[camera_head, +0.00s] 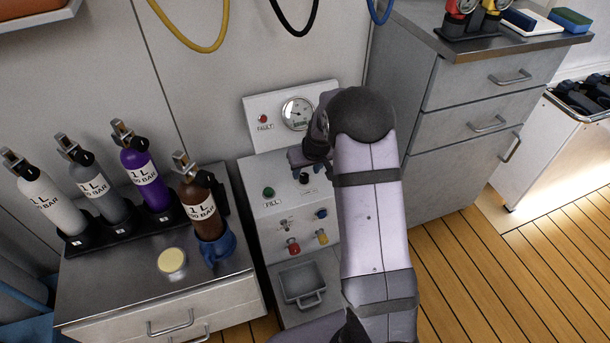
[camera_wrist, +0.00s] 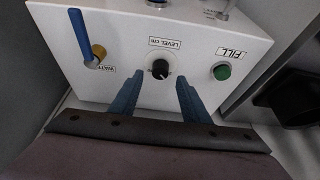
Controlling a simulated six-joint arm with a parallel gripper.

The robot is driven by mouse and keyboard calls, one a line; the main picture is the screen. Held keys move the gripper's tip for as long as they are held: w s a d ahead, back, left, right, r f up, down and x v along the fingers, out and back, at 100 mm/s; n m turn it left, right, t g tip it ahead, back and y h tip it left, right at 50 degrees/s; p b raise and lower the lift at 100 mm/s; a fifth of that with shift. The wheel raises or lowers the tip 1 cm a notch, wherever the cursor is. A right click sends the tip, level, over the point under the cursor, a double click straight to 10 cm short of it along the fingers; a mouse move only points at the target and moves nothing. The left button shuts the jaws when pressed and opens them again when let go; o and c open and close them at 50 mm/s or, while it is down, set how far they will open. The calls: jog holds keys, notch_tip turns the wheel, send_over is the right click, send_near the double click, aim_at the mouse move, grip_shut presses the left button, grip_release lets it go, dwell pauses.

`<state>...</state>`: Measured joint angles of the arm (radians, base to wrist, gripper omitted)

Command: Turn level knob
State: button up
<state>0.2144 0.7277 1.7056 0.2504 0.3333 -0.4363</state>
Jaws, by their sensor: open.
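The level knob (camera_wrist: 160,69) is a small black knob on a white round dial, with a "LEVEL cm" label (camera_wrist: 164,43) that appears upside down in the wrist view. It sits on the white control panel (camera_wrist: 190,20). My gripper (camera_wrist: 158,86) is open, its two blue fingers pointing at the panel on either side of the knob's line. No contact with the knob is visible. In the head view my gripper (camera_head: 304,158) is over the upper part of the panel and partly covers the knob area.
A green FILL button (camera_wrist: 222,72) is beside the dial, and a blue-handled water valve (camera_wrist: 90,45) is on its other side. A gauge (camera_head: 298,114) is above. Grey drawers (camera_head: 470,125) stand at right.

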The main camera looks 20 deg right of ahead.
aim_at(304, 176)
jog(key=shift+b+x, duration=0.3)
jog(key=shift+x, duration=1.6)
jog(key=c, duration=1.1)
jog(key=shift+o, duration=0.2)
